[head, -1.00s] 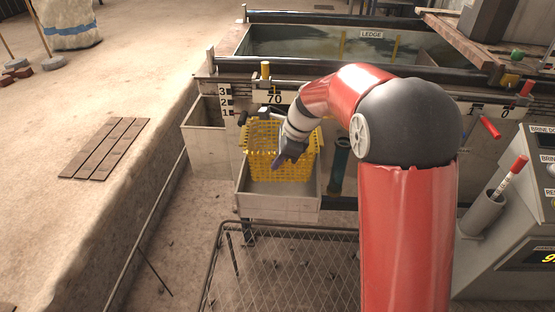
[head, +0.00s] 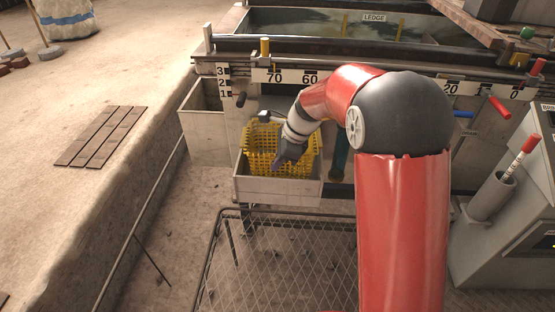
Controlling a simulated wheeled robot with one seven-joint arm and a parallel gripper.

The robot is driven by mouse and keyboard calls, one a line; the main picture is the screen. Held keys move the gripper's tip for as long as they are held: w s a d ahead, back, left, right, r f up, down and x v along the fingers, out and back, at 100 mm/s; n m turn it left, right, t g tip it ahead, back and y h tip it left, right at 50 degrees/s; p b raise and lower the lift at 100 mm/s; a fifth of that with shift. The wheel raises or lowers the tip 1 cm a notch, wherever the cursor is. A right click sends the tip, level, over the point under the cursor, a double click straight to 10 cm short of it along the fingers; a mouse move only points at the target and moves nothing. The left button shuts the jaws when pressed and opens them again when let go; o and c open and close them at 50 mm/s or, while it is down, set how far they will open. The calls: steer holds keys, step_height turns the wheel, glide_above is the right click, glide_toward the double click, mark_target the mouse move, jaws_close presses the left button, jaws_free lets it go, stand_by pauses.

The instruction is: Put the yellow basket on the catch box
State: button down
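The yellow basket (head: 262,150) is a slotted, open-topped basket. It is low over the pale grey catch box (head: 278,191), mostly within the outline of its rim. The box's front wall hides the basket's bottom, so I cannot tell whether it touches the box floor. My gripper (head: 284,162) is dark grey and reaches down across the right part of the basket, covering some of it. Its fingertips are hard to make out, but the basket has moved down with it, so it appears shut on the basket.
A second grey bin (head: 203,133) stands left of the catch box. A numbered scale (head: 292,77) runs along the tank front above. A wire mesh frame (head: 285,265) lies in front. A console (head: 505,210) with a tube stands at right. Open floor lies at left.

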steer(key=shift+f, duration=0.35)
steer(key=c, duration=1.6)
jaws_free()
steer(key=shift+o, duration=0.2)
steer(key=p+v, duration=0.2)
steer(key=v, duration=0.5)
steer(key=shift+d+r, duration=0.15)
steer(key=shift+r, duration=0.25)
step_height(320, 180, up, 10)
steer(key=p, duration=1)
